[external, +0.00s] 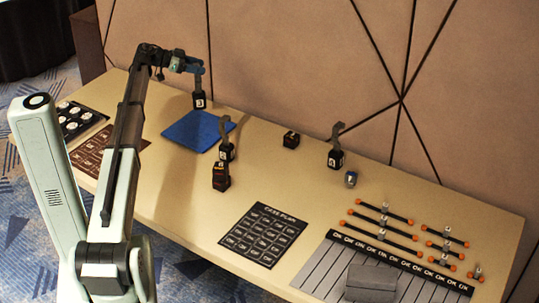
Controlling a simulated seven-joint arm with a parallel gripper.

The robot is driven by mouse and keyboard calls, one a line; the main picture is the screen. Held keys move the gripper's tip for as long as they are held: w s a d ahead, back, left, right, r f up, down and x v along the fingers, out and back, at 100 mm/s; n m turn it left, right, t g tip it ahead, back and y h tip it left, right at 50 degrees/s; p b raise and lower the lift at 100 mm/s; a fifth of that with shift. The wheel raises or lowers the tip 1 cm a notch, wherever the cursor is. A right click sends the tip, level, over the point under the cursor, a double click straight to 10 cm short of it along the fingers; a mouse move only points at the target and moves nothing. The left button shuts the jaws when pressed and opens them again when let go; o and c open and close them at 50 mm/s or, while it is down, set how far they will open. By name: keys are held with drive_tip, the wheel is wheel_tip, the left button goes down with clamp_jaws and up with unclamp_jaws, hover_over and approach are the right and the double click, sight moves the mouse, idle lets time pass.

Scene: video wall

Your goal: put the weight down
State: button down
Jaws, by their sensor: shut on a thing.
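A black weight (199,100) with a white label sits below my gripper (197,66) in the external view, upright, near the back edge of the blue mat (197,132). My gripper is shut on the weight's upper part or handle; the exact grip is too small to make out. I cannot tell whether the weight's underside touches the table or hangs above it. Another black weight with a grey hooked handle (226,138) stands right of the mat, and a similar one (336,148) stands further right.
Black blocks (220,178) (291,139) and a small grey-blue object (351,179) stand on the beige table. A case-plan board (262,236) lies at front centre. Orange-tipped bars (388,225) and a striped board (330,266) fill the right. Dark trays (75,119) lie at left.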

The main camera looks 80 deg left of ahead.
sight(195, 94)
drive_tip(key=shift+f, duration=6.1)
drive_tip(key=shift+c, duration=2)
unclamp_jaws()
drive_tip(key=shift+f, duration=0.15)
drive_tip(key=shift+s+r, duration=0.2)
drive_tip(key=v, duration=1.1)
drive_tip(key=shift+s, duration=0.25)
drive_tip(key=shift+r, duration=0.15)
